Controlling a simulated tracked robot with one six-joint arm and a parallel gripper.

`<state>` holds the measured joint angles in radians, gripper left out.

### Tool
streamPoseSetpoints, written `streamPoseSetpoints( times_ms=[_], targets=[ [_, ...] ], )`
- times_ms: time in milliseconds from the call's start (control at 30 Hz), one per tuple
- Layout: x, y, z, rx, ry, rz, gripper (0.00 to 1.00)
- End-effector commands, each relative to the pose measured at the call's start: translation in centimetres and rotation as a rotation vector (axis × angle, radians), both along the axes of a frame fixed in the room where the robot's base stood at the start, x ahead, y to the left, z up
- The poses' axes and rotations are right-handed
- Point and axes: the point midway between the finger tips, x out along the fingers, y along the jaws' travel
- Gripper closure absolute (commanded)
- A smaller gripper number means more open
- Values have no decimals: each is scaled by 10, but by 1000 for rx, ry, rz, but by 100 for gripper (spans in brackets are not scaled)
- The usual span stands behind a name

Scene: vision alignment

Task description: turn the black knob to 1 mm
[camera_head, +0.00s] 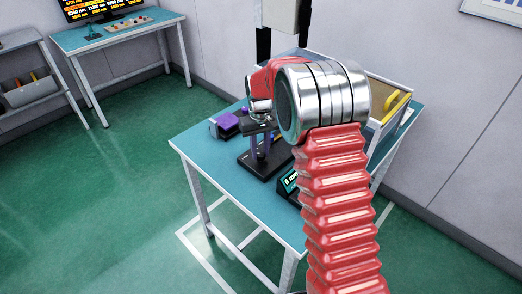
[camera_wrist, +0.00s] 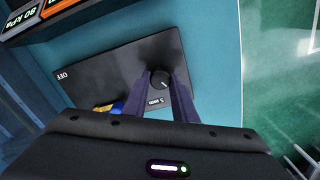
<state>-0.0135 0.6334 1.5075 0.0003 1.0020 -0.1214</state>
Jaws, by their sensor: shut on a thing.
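The round black knob (camera_wrist: 160,80) sits on a dark flat panel (camera_wrist: 105,68) in the wrist view, between the two dark purple fingers of my gripper (camera_wrist: 160,84). A light mark shows on its top. The fingers are closed around the knob. A small label beside it ends in "mm"; its digit is hard to read. "OFF" is printed at the panel's left end. In the head view my gripper (camera_head: 262,152) points down at the black panel (camera_head: 258,168) on the teal table, and the knob is hidden there. A small display (camera_head: 290,181) beside it reads "0 mm".
In the wrist view, lit readouts (camera_wrist: 25,12) sit at the upper left and a yellow-and-blue item (camera_wrist: 102,107) near the left finger.

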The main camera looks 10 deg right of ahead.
Motion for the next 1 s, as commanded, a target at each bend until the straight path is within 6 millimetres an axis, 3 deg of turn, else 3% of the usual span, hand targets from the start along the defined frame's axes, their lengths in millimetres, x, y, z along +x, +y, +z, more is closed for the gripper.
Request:
streamPoseSetpoints(
  times_ms=[400, 433, 600, 700, 1000],
  targets=[
    [3, 1, 3, 1, -11, 13, 97],
    [3, 1, 3, 1, -11, 13, 74],
    [2, 0, 2, 0, -7, 12, 62],
    [2, 0, 1, 0, -5, 12, 57],
    [1, 0, 3, -1, -3, 12, 57]
  ],
)
